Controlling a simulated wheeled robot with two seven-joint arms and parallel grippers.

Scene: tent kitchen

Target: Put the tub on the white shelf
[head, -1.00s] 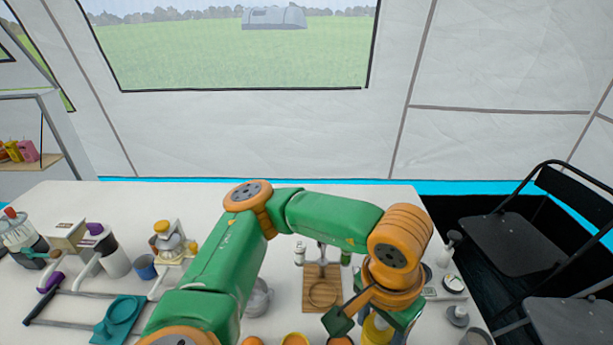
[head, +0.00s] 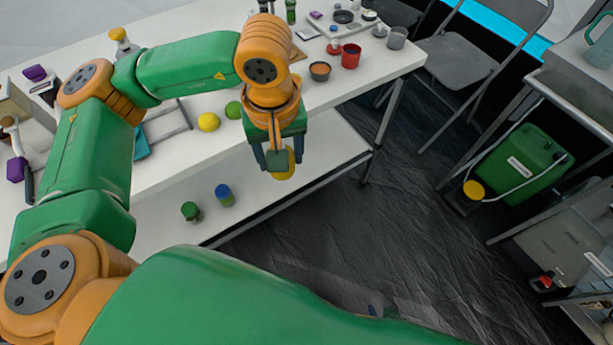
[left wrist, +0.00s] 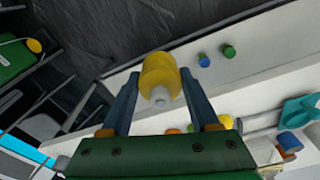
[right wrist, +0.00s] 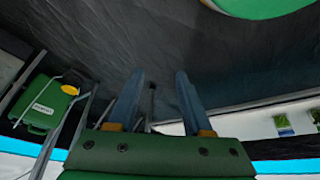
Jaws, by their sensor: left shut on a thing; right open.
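The yellow tub (head: 285,171), with a pale grey cap in the left wrist view (left wrist: 158,76), is held in the air just off the table's front edge. My left gripper (head: 280,161) is shut on it, with a finger on either side (left wrist: 160,88); the gripper partly hides the tub in the head view. The white shelf (head: 325,145) is the low board under the white table; it also shows in the left wrist view (left wrist: 262,38). My right gripper (right wrist: 156,85) is open and empty in its wrist view, over dark floor. Its fingers are not visible in the head view.
A green-lidded jar (head: 190,211) and a blue-lidded jar (head: 224,195) stand on the shelf. A green tank (head: 525,165) stands right.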

